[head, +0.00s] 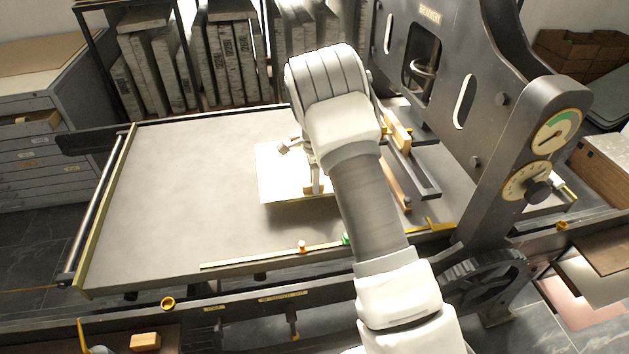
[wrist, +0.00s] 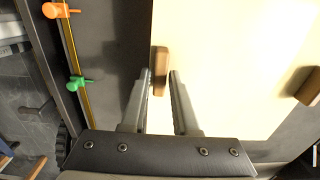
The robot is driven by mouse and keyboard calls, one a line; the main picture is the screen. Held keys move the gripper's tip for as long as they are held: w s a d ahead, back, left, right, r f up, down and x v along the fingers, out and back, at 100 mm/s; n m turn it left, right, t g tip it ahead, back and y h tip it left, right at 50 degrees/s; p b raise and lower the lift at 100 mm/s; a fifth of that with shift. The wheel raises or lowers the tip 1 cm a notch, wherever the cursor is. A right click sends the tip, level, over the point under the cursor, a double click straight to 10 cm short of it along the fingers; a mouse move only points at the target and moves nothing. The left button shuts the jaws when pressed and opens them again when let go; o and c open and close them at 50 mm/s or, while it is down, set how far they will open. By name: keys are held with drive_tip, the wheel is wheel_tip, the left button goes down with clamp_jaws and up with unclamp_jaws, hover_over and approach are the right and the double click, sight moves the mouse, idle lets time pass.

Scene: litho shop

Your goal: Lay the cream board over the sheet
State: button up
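The cream board (head: 278,180) is a pale, bright panel over the grey press bed, right of its middle. In the wrist view the board (wrist: 230,60) fills much of the frame, with a brown wooden grip (wrist: 160,62) near its left side and another brown block (wrist: 310,88) at the right. My gripper (wrist: 160,72) has its fingers close together on both sides of the left grip, seemingly touching it. My forearm and hand cover the board's right part in the head view. I cannot make out a separate sheet, nor whether the board touches the bed.
The grey bed (head: 180,170) is clear on the left. A brass rule with an orange peg (head: 302,246) and a green peg (head: 346,239) runs along its front edge. The dark press frame (head: 450,70) with dials rises at the right. Wooden bars (head: 397,130) lie beneath it.

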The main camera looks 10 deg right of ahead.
drive_tip(key=shift+o, duration=1.2)
drive_tip(key=shift+r, duration=0.2)
drive_tip(key=s+r+n+t+p, duration=0.1)
drive_tip(key=s+r+n, duration=0.15)
drive_tip(key=r, duration=0.85)
drive_tip(key=s+r+n, duration=0.1)
drive_tip(key=s+r, duration=0.3)
drive_tip(key=r, duration=0.7)
drive_tip(key=s+r+n+t+y, duration=0.1)
drive_tip(key=s+r+n+t, duration=0.1)
drive_tip(key=s+r+n, duration=0.6)
drive_tip(key=s+n+t+h, duration=0.1)
drive_tip(key=s+n, duration=0.5)
drive_tip(key=s, duration=1.5)
drive_tip(key=shift+t, duration=0.8)
drive_tip(key=shift+n, duration=0.25)
